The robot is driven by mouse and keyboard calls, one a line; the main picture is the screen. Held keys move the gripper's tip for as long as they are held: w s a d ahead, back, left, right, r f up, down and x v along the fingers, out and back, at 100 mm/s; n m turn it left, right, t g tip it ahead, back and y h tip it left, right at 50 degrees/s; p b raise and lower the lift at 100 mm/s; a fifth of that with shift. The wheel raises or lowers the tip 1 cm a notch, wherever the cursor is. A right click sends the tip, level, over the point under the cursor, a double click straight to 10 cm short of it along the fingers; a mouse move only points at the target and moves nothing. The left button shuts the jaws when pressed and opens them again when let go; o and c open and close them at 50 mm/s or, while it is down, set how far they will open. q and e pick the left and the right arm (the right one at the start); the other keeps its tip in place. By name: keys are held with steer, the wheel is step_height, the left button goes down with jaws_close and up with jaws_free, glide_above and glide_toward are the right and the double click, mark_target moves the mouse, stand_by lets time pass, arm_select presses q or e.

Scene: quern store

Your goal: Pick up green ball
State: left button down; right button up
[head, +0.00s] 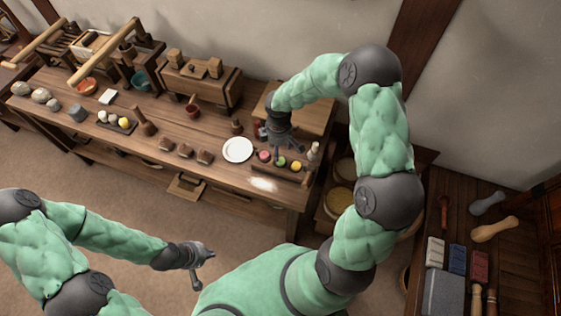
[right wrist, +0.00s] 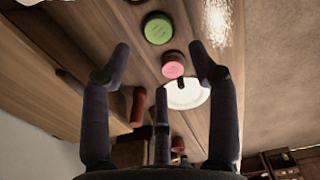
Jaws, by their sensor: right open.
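A small round green thing (head: 281,161), the only green match for the ball, sits in a row between a pink one (head: 264,156) and a yellow one (head: 296,166) on the bench. In the right wrist view the green thing (right wrist: 158,28) looks like a flat-topped disc, with the pink one (right wrist: 172,65) beside it. My right gripper (head: 287,146) is above this row, open and empty. Its spread fingers (right wrist: 160,60) show in the wrist view, apart from the green thing. My left gripper (head: 205,256) is away from the bench, over the floor; its finger opening is unclear.
A white plate (head: 238,150) lies left of the row, and a pale powdery patch (head: 263,184) lies in front. A small pale bottle (head: 313,151) stands to the right. A wooden box (head: 305,115) is behind my right gripper. Several tools and bowls fill the bench's left part.

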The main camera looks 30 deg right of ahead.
mark_target(281, 160)
steer(key=f, duration=0.2)
steer(key=f+b, duration=0.1)
steer(key=f, duration=0.1)
steer(key=f+b, duration=0.1)
steer(key=f, duration=0.2)
steer(key=shift+s+d+f, duration=0.1)
steer(key=shift+s+d, duration=0.1)
steer(key=shift+d, duration=0.05)
steer(key=c, duration=0.9)
